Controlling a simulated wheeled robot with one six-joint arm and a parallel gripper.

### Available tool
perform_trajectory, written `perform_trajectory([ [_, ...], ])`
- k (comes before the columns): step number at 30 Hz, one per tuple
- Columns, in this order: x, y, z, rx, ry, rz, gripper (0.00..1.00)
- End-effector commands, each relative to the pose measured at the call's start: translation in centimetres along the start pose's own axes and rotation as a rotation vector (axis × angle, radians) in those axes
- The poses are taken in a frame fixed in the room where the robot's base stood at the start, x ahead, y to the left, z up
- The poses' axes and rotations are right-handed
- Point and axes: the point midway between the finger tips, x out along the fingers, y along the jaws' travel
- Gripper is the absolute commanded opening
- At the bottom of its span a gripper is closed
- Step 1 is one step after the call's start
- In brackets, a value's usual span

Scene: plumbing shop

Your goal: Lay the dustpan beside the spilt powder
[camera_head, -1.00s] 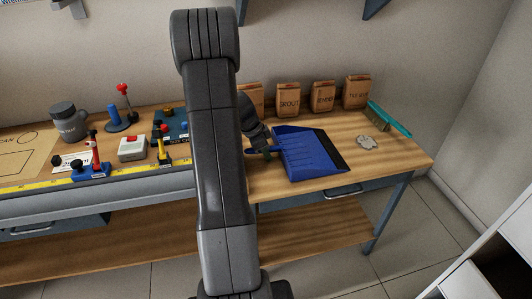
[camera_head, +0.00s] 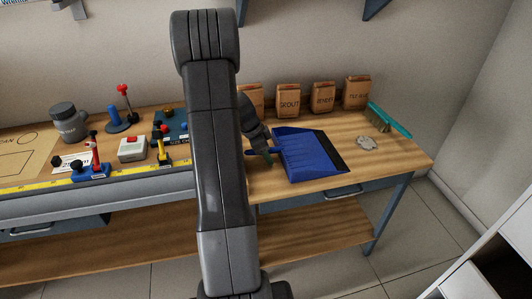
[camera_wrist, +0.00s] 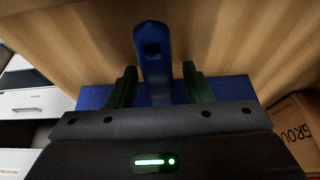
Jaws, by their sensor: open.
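The blue dustpan (camera_head: 308,155) lies on the wooden bench top, its dark lip toward the right. Its handle points left, and in the wrist view the handle (camera_wrist: 152,60) stands between the two green fingers of my gripper (camera_wrist: 160,85). The fingers are open, with a gap on each side of the handle. In the head view my gripper (camera_head: 268,158) is at the handle end, partly hidden by my arm. The spilt powder (camera_head: 366,143) is a small grey patch on the bench, to the right of the dustpan and apart from it.
Several paper bags (camera_head: 323,97) stand along the wall. Bare wood surrounds the powder.

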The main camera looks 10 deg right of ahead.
Motion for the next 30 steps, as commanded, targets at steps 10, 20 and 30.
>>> perform_trajectory([
  [10, -5.2, -0.2, 0.0, 0.000, 0.001, -0.007, 0.45],
  [20, -12.0, -0.1, 0.0, 0.000, 0.000, -0.005, 0.45],
  [30, -13.8, 0.0, 0.0, 0.000, 0.000, -0.001, 0.45],
])
